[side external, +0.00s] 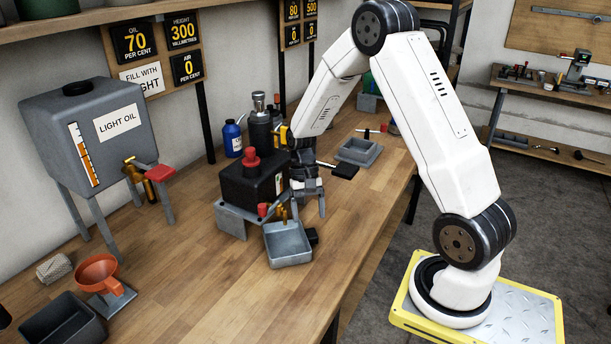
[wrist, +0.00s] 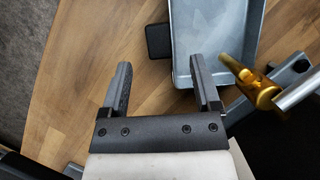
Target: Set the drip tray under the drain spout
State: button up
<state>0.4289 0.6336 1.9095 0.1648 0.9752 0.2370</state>
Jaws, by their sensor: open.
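The drip tray (side external: 289,248) is a shallow grey square pan with a black handle (side external: 312,236), lying flat on the bench in front of a dark box-shaped unit (side external: 248,183). The brass drain spout (side external: 284,212) is at the tray's back edge in the side view. In the wrist view the spout (wrist: 248,82) overlaps the near right part of the tray (wrist: 208,35), its tip over the tray's inside. My gripper (wrist: 160,65) is open and empty; the tray's handle (wrist: 158,40) is just beyond the fingertips, apart from them. In the side view my gripper (side external: 309,206) is behind the handle.
A grey metal stand (side external: 236,222) supports the unit. A light oil tank (side external: 105,125) stands left, with an orange funnel (side external: 98,272) and dark bin (side external: 62,320) at front left. Another grey tray (side external: 359,151) lies behind. The bench's front middle is clear.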

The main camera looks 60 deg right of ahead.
jog(key=v, duration=0.6)
jog(key=shift+r, duration=0.2)
dwell(0.4)
jog(key=s+a+n+t+h, duration=0.1)
jog(key=s+a+n+t, duration=0.2)
jog(key=a, duration=0.4)
jog(key=s+a+n+t+h, duration=0.2)
jog(key=s+a+n, duration=0.2)
jog(key=a+n, duration=0.2)
jog(key=shift+s+a+r+t, duration=0.3)
jog(key=shift+a+r+t, duration=0.1)
jog(key=shift+a, duration=0.4)
